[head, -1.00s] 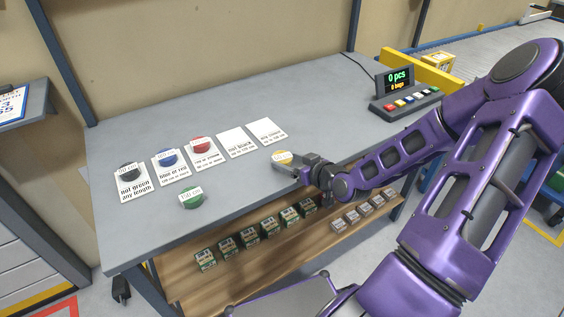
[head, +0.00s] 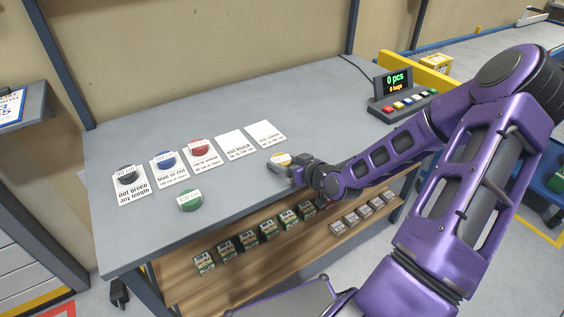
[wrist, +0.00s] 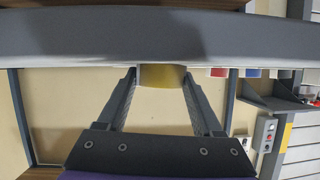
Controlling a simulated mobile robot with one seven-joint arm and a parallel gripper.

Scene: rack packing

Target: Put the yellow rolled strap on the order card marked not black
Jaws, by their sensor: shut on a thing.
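The order card marked not black (head: 234,144) is a white card lying bare, fourth from the left in the row, up and to the left of my gripper.
Three cards at left hold a black strap (head: 126,171), a blue strap (head: 165,160) and a red strap (head: 197,147). A bare card (head: 265,133) lies right of the not black card. A green strap (head: 189,201) lies in front. A counter display (head: 396,83) stands at right.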

